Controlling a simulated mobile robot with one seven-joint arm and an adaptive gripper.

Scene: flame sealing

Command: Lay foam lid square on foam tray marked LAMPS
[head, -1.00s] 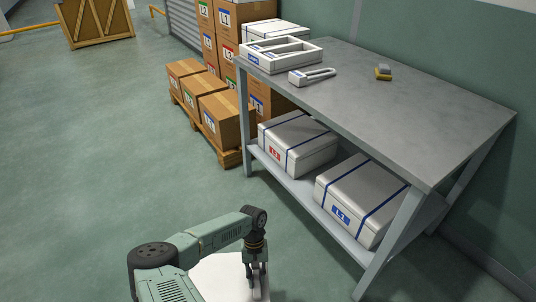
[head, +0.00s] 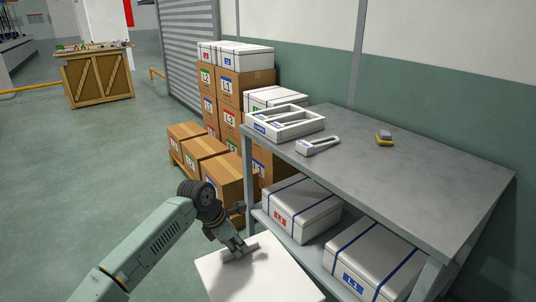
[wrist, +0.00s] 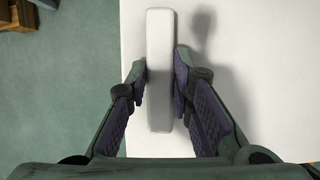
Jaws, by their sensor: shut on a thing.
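My gripper (head: 235,249) is shut on the raised white handle of a flat white foam lid (head: 265,276). The lid is held in the air in front of the table, low in the head view. In the wrist view the fingers (wrist: 160,88) press both sides of the handle (wrist: 159,60), with the white lid (wrist: 270,60) behind it. The white foam tray (head: 284,122), with open compartments, stands at the table's far left corner. It has a small blue label at its front corner; the writing is too small to read here. My gripper is apart from the tray.
The grey table (head: 400,180) holds a pale slotted tool (head: 318,145) beside the tray and a yellow-grey block (head: 384,138). Strapped white boxes (head: 300,208) sit on its lower shelf. Stacked cartons (head: 220,180) stand on a pallet left of it. The floor at left is clear.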

